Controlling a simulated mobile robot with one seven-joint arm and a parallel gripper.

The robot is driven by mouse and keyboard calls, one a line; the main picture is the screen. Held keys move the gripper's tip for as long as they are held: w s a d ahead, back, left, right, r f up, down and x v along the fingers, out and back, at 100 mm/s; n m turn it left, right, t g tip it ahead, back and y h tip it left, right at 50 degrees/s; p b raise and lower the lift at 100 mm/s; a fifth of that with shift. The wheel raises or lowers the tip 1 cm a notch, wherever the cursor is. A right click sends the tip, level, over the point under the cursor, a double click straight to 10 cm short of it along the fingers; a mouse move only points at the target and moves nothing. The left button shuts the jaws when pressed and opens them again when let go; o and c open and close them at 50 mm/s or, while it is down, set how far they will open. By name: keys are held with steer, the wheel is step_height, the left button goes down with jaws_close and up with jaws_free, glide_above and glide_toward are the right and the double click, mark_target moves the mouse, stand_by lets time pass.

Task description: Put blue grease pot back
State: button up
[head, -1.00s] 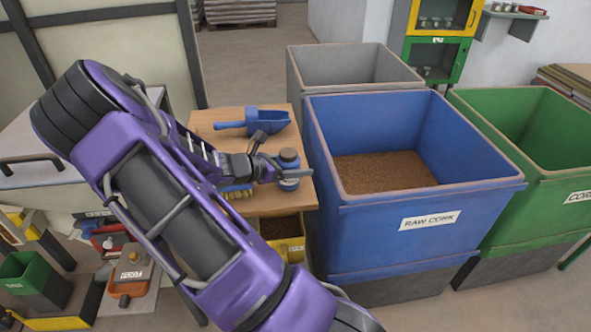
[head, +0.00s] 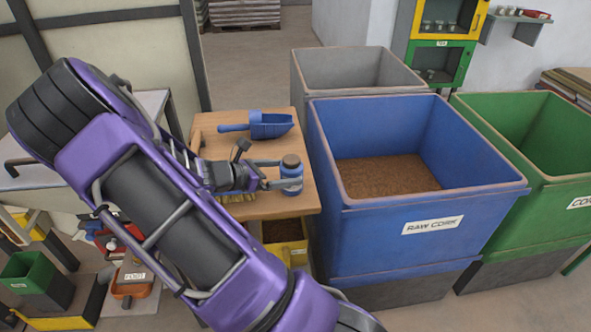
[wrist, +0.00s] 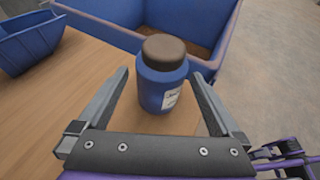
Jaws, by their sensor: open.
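The blue grease pot (head: 291,178), with a dark brown lid and a white label, stands upright on the wooden table (head: 262,207) near its right edge. In the wrist view the pot (wrist: 162,85) stands between the fingers, with a visible gap on each side. My gripper (head: 279,174) is open around the pot, low over the table. It also shows in the wrist view (wrist: 160,83), its two grey fingers spread wide. The pot's lower front shows clear of the fingers.
A blue scoop (head: 262,125) lies at the table's back. A yellow-bristled brush (head: 237,197) lies under my wrist. The large blue raw cork bin (head: 400,225) stands close to the table's right edge. A yellow bin (head: 290,250) sits below the table.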

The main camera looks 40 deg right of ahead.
steer(key=v, duration=0.6)
steer(key=shift+a+r+p, duration=0.1)
steer(key=shift+a+p, duration=0.15)
steer(key=shift+p, duration=0.1)
